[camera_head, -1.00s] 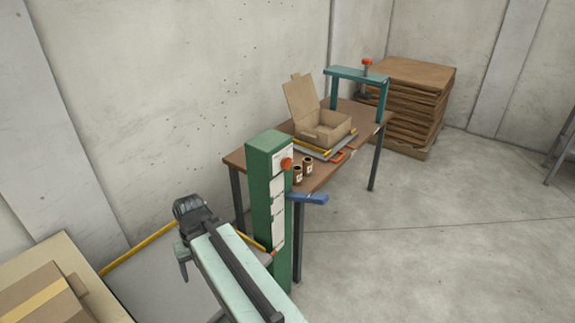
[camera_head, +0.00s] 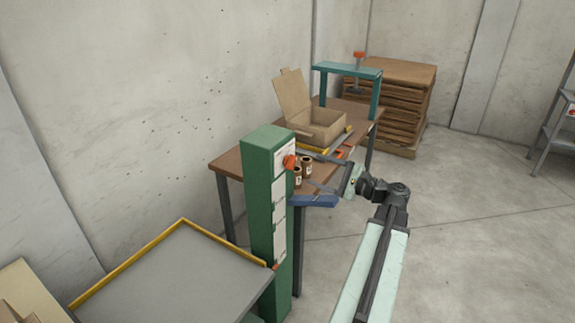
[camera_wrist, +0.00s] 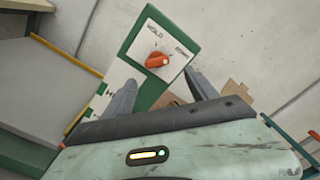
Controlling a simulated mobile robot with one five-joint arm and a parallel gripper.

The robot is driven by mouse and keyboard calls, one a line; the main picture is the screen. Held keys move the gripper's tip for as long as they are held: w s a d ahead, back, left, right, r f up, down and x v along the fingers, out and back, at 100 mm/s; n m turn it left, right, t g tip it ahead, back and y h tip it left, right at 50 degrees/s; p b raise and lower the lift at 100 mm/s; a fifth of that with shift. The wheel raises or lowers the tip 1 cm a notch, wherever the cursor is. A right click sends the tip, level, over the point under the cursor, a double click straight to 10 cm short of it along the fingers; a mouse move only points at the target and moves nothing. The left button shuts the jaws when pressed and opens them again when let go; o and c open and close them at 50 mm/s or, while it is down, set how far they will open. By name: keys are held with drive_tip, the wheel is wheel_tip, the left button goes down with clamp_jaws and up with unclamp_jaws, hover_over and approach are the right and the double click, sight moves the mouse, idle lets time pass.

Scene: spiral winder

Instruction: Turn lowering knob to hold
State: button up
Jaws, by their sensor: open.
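The lowering knob is an orange-red knob (camera_head: 289,162) near the top of the green control post (camera_head: 267,190). In the wrist view the knob (camera_wrist: 158,60) sits on a white plate, with the word "HOLD" to its upper left and another label, too small to read surely, to its right. A small pale mark shows on the knob's right end. My gripper (camera_head: 325,172) is open, its fingers pointing left toward the post. In the wrist view the two fingers (camera_wrist: 158,88) stand apart below the knob, with nothing between them. I cannot tell the exact gap to the knob.
Behind the post is a brown table (camera_head: 228,164) with an open cardboard box (camera_head: 318,124), small brown jars (camera_head: 307,165) and a teal frame (camera_head: 347,71). A blue lever (camera_head: 315,201) sticks out right of the post. A grey yellow-edged platform (camera_head: 180,280) lies left.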

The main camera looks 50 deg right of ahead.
sight(290, 162)
drive_tip(key=x, duration=0.8)
drive_tip(key=shift+w+a, duration=0.3)
drive_tip(key=shift+c, duration=0.4)
